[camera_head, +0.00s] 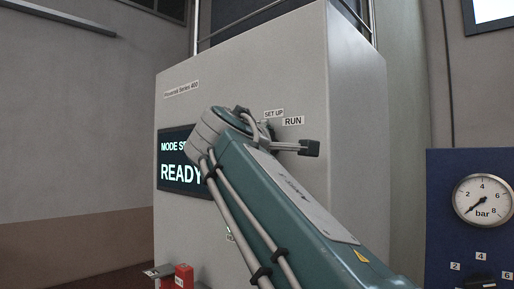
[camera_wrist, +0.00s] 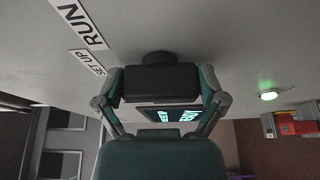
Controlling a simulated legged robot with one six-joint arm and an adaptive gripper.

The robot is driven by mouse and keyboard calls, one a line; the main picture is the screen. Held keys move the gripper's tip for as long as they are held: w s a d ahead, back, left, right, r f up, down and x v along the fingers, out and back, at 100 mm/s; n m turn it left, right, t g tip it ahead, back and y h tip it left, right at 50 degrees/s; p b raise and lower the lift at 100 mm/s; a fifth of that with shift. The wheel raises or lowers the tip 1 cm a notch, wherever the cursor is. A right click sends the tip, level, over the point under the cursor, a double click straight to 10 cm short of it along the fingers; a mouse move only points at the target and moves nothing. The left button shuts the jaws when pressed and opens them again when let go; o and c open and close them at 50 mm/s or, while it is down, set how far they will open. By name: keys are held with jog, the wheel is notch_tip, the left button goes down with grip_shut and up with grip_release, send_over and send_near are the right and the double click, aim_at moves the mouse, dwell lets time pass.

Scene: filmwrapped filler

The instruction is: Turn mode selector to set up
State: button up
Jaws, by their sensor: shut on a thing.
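The mode selector is a black knob (camera_wrist: 160,84) with a wide bar-like grip and a round base against the grey cabinet face. In the wrist view my gripper (camera_wrist: 163,88) has one finger on each side of the bar and is shut on it. The labels SET UP (camera_head: 273,113) and RUN (camera_head: 293,121) sit beside the selector and also show in the wrist view. Which label the knob points to cannot be told. The display (camera_head: 180,174) reads READY under a partly covered MODE line.
The grey cabinet (camera_head: 355,110) fills the middle. A red block (camera_head: 183,276) stands low at its front. A blue panel (camera_head: 440,210) with a round bar gauge (camera_head: 483,199) is at the right. A green lamp (camera_wrist: 268,95) glows on the cabinet in the wrist view.

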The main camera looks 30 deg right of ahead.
jog(key=shift+w+f, duration=0.15)
jog(key=shift+f, duration=0.1)
jog(key=o, duration=0.8)
jog(key=v, duration=1.2)
jog(key=shift+d+r, duration=0.1)
jog(key=shift+r, duration=0.1)
